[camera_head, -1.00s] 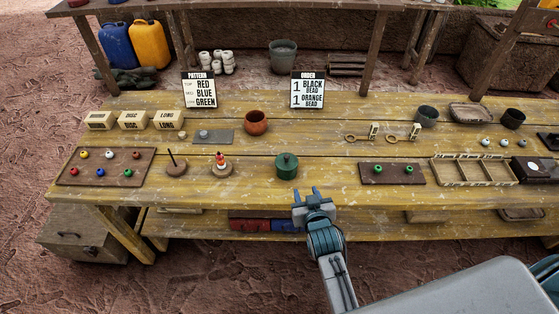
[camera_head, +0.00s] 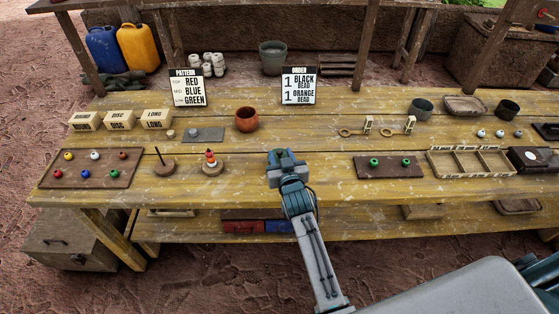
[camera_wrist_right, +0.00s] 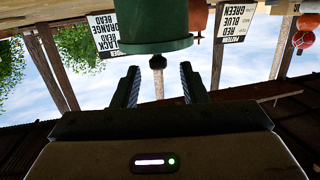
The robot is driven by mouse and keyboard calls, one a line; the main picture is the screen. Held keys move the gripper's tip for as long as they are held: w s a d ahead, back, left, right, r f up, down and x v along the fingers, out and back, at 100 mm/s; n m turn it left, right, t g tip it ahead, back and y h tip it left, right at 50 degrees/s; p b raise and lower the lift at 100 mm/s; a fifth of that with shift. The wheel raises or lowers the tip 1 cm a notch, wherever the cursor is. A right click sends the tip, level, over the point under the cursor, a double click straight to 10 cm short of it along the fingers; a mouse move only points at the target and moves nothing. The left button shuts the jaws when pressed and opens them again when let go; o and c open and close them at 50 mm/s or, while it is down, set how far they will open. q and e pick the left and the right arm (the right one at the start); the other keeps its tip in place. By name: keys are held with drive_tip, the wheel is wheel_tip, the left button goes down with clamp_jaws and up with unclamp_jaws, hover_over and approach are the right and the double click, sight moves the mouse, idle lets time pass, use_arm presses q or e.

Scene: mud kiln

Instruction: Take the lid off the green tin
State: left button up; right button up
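The green tin (camera_wrist_right: 155,15) shows upside down at the top of the right wrist view, with its lid (camera_wrist_right: 150,47) and dark knob (camera_wrist_right: 157,62). In the head view the tin is mostly or wholly hidden behind my right gripper (camera_head: 286,155), on the front part of the table. In the right wrist view, my right gripper (camera_wrist_right: 160,70) is open. Its two fingers are on either side of the knob with clear gaps, so nothing is held. My left gripper is not in view.
A stacking peg with coloured beads (camera_head: 211,165) stands left of my right gripper. A brown tray with green beads (camera_head: 388,167) lies to its right. A terracotta pot (camera_head: 246,119) stands behind. Bare yellow table (camera_head: 330,175) lies between gripper and tray.

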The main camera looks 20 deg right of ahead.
sight(280, 154)
drive_tip(key=w, duration=0.1)
drive_tip(key=w+f+b, duration=0.1)
drive_tip(key=w, duration=0.1)
drive_tip(key=shift+d, duration=0.2)
drive_tip(key=shift+s+r, duration=0.15)
drive_tip(key=shift+r, duration=0.05)
drive_tip(key=shift+c, duration=0.9)
clamp_jaws()
